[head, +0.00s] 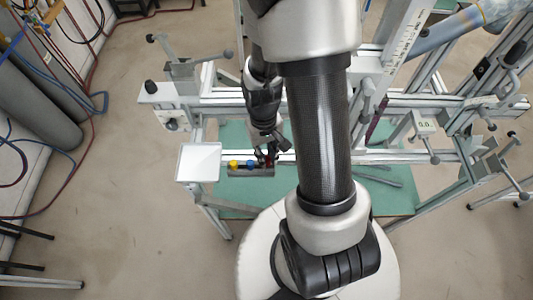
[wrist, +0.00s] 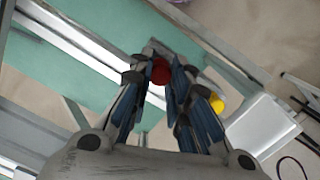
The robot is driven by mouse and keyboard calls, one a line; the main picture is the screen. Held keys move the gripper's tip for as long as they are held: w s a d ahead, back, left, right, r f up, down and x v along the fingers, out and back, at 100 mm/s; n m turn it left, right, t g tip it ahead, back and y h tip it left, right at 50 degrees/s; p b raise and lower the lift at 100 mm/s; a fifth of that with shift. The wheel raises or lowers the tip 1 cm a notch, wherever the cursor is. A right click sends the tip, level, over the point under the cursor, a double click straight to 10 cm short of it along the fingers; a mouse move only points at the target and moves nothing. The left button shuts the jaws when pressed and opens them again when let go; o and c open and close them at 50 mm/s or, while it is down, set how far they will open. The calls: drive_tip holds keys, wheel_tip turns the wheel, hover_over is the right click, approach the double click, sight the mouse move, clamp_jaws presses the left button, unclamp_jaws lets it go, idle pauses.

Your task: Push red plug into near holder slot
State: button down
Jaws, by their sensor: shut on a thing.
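The red plug (wrist: 161,71) shows between the fingertips of my gripper (wrist: 160,80) in the wrist view, and the fingers are shut on it. In the head view my gripper (head: 267,154) points down at the right end of the dark grey holder (head: 250,173), mostly covering the red plug. The holder's end (wrist: 155,47) also shows just beyond the red plug in the wrist view. I cannot tell how deep the plug sits in a slot. A yellow plug (head: 233,164) and a blue plug (head: 250,164) stand at the holder's left and middle.
A white square tray (head: 199,162) stands left of the holder. The green board (head: 235,140) lies below metal rails (head: 385,157). Frame posts and clamps (head: 420,128) crowd the right side. My own arm hides the middle of the head view.

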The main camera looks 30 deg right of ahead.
drive_tip(key=shift+f+b, duration=1)
drive_tip(key=shift+f, duration=0.3)
drive_tip(key=c, duration=1.4)
unclamp_jaws()
drive_tip(key=shift+r, duration=0.1)
drive_tip(key=r, duration=0.4)
drive_tip(key=w+r, duration=0.1)
drive_tip(key=r, duration=0.6)
drive_tip(key=shift+w+d+r, duration=0.15)
drive_tip(key=shift+w+r, duration=0.05)
drive_tip(key=shift+r, duration=0.2)
